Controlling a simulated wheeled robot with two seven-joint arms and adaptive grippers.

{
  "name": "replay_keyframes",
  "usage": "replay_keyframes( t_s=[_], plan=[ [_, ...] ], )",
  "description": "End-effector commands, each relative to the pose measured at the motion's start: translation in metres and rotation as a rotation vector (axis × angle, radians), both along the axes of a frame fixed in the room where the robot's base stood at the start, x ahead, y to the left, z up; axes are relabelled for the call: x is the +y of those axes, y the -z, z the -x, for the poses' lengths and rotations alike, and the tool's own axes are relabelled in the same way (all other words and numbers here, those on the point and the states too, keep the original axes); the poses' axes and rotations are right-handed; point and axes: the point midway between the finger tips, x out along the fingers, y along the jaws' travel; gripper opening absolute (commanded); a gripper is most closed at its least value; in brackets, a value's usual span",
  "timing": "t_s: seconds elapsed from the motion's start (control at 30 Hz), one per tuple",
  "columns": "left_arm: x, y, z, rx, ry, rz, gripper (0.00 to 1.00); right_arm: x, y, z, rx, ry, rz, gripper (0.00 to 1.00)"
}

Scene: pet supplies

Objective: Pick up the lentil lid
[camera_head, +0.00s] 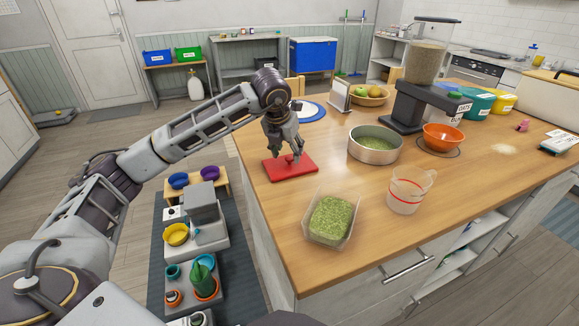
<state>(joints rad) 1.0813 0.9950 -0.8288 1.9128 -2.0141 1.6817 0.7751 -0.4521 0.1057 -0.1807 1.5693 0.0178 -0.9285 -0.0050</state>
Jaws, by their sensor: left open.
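A flat red lid (283,172) lies on the wooden counter near its left edge; I take it to be the lentil lid. A small raised part shows at its middle, partly hidden by my gripper. My left gripper (286,152) reaches down from above with its fingers open, right over the middle of the lid. I cannot tell whether the fingers touch it. A clear open container of green grains (331,219) stands nearer, on the same counter (385,255). My right gripper is not in view.
A measuring jug (407,192), a round pan of green grains (375,144), an orange bowl (442,137) and a dispenser (425,75) stand to the right. A blue-and-white plate (308,112) is behind the arm. Coloured bowls sit on low stands left of the counter.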

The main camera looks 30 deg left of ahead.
Motion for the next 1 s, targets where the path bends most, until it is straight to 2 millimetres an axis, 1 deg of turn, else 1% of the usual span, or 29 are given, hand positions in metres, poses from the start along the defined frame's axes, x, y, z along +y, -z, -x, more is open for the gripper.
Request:
replay_keyframes(
  t_s=[0.03, 0.1, 0.3, 0.77, 0.8, 0.87, 1.0],
  plan=[
    [-0.001, 0.007, -0.001, 0.003, 0.0, 0.0, 0.51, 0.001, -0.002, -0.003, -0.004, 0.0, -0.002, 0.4],
    [-0.001, 0.015, -0.005, 0.002, 0.0, 0.001, 0.51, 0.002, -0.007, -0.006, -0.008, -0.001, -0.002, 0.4],
    [0.0, 0.027, -0.01, 0.0, -0.001, 0.0, 0.51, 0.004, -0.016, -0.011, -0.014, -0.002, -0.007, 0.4],
    [0.0, 0.028, -0.011, 0.0, 0.0, 0.0, 0.51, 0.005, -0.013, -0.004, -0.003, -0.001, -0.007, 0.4],
    [0.0, 0.028, -0.011, 0.0, 0.0, 0.0, 0.5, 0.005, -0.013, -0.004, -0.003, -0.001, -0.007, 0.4],
    [0.0, 0.028, -0.011, 0.0, 0.0, 0.0, 0.42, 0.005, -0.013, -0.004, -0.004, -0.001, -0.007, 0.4],
    [0.0, 0.028, -0.011, 0.0, 0.0, 0.0, 0.24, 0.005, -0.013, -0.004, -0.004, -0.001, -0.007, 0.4]
  ],
)
